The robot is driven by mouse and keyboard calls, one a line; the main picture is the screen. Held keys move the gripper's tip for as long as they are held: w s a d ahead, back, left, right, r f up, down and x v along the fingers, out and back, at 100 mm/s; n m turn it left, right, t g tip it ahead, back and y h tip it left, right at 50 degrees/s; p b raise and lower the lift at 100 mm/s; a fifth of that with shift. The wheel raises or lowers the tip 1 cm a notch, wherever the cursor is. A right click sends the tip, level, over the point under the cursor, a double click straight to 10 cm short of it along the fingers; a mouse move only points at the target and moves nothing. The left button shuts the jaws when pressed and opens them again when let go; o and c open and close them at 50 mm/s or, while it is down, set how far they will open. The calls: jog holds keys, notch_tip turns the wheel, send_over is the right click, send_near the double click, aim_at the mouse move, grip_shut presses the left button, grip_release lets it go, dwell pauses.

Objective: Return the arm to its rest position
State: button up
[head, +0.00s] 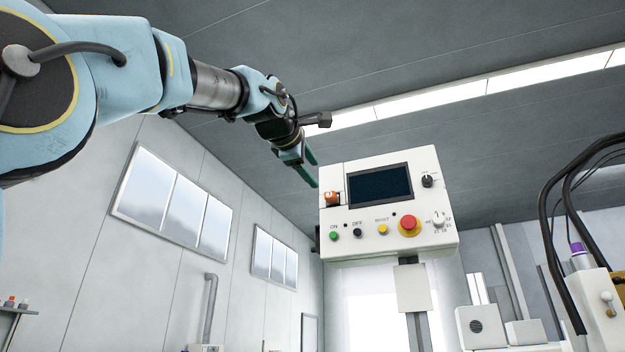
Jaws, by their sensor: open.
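My arm reaches in from the upper left of the head view, with pale blue links and a dark wrist. My gripper (309,172) has dark green fingers that point down and to the right. The fingers are apart with nothing seen between them. In the picture they are just left of the upper left corner of a white control panel (385,236). I cannot tell how far apart in depth they are.
The panel stands on a post (412,288) and carries a dark screen (380,186), knobs, small buttons and a red emergency stop (408,225). A white machine part with black hoses (600,312) is at the right. Windows (175,203) line the left wall.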

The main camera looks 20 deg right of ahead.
dwell(0.4)
jog(key=w+a+f+m+g+y, duration=0.1)
jog(key=w+f+y, duration=0.1)
jog(key=w+f, duration=0.55)
jog(key=w+f+m+y, duration=0.15)
jog(key=w+f, duration=0.25)
jog(key=f, duration=0.7)
jog(key=w+a+f+m+g+y, duration=0.1)
jog(key=w+a+f+y, duration=0.15)
jog(key=f, duration=0.45)
jog(key=w+a+f+m+g+y, duration=0.1)
jog(key=a+f, duration=0.2)
jog(key=f, duration=0.5)
jog(key=w+a+f+m+g+y, duration=0.1)
jog(key=a+f, duration=0.2)
jog(key=f, duration=0.4)
jog(key=s+a+f+m+g+y, duration=0.1)
jog(key=s+a+f+g, duration=0.15)
jog(key=a+f, duration=0.6)
jog(key=s+a+f+m+g+y, duration=0.1)
jog(key=s+a+f+y, duration=0.15)
jog(key=f, duration=1.05)
jog(key=s+a+f+m+g, duration=0.3)
jog(key=s+a+f, duration=0.5)
jog(key=s+f, duration=0.5)
jog(key=shift+s+a+g, duration=0.35)
jog(key=shift+g, duration=0.2)
jog(key=shift+y, duration=0.25)
